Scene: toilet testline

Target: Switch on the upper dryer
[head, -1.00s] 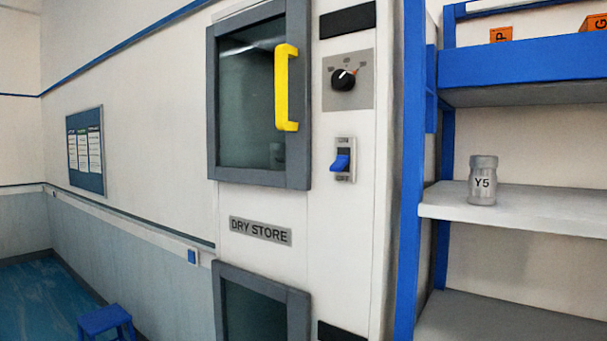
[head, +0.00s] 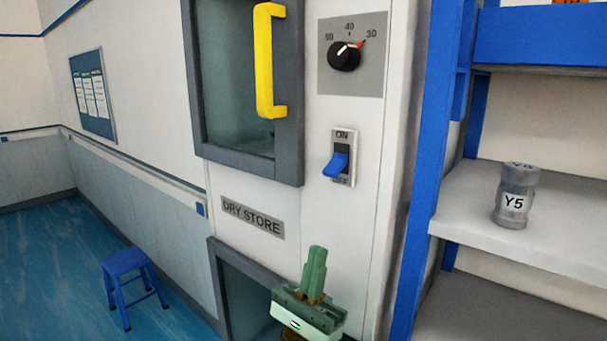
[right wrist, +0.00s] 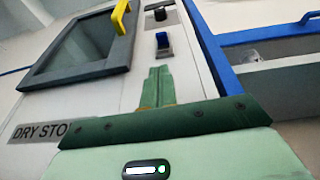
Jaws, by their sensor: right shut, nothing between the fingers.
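The upper dryer (head: 301,215) is a white cabinet front with a grey-framed glass door and a yellow handle (head: 264,65). Right of the door is its switch, a blue lever (head: 337,164) on a grey plate marked ON at the top. The lever sticks out and points down; it also shows in the right wrist view (right wrist: 163,41). My right gripper (head: 317,250) has green fingers pointing up, shut and empty. It is below the switch and apart from it in the picture. In the right wrist view its fingers (right wrist: 158,72) point towards the switch. My left gripper is not in view.
A black dial (head: 344,57) sits above the switch. A DRY STORE label (head: 253,216) and a lower grey-framed door (head: 243,290) are below. Blue-framed shelves with a Y5 jar (head: 514,196) stand at the right. A blue stool (head: 124,264) stands on the floor at left.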

